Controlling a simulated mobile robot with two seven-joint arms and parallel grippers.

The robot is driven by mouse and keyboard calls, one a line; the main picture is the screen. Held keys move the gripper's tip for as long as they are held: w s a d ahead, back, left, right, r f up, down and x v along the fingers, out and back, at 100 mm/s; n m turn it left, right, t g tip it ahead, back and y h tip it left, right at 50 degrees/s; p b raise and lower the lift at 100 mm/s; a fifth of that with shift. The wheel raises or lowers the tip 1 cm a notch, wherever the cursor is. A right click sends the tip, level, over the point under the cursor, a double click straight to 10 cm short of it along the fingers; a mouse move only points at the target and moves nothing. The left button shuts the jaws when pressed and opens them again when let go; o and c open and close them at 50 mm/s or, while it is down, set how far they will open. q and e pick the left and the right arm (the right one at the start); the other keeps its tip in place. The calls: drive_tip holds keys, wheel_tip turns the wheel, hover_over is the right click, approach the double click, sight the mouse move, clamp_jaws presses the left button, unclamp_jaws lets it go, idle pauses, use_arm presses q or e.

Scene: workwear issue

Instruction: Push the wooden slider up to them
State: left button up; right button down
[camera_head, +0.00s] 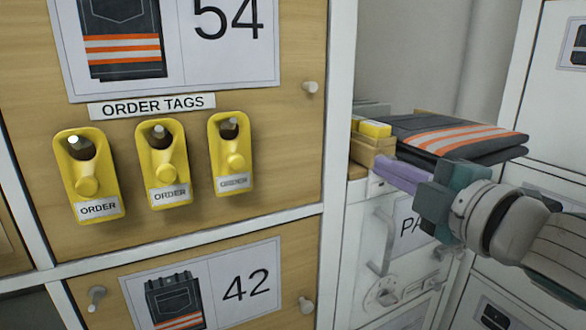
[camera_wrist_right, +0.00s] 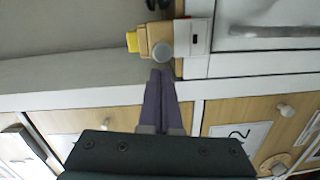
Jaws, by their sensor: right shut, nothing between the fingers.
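The wooden slider (camera_head: 366,153) is a small light-wood block on the shelf top right of the middle post, with yellow pieces (camera_head: 375,129) on it. Folded dark trousers with orange and white stripes (camera_head: 450,136) lie just right of it. In the wrist view the slider (camera_wrist_right: 147,42) carries a round grey knob (camera_wrist_right: 162,52) and a yellow piece (camera_wrist_right: 132,41). My right gripper (camera_head: 382,170) has purple fingers, shut and empty, with the tips (camera_wrist_right: 161,73) close to the slider's knob. I cannot tell whether they touch. My left gripper is not in view.
A white cabinet door with a handle (camera_head: 382,242) lies below the shelf top. Yellow order-tag holders (camera_head: 160,165) hang on the wooden panel at left. Doors marked 54 (camera_head: 222,20) and 42 (camera_head: 246,285) have protruding knobs. A white upright post (camera_head: 338,120) stands left of the slider.

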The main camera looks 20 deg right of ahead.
drive_tip(key=shift+d, duration=0.2)
drive_tip(key=shift+w+d, duration=0.15)
drive_tip(key=shift+d, duration=1.2)
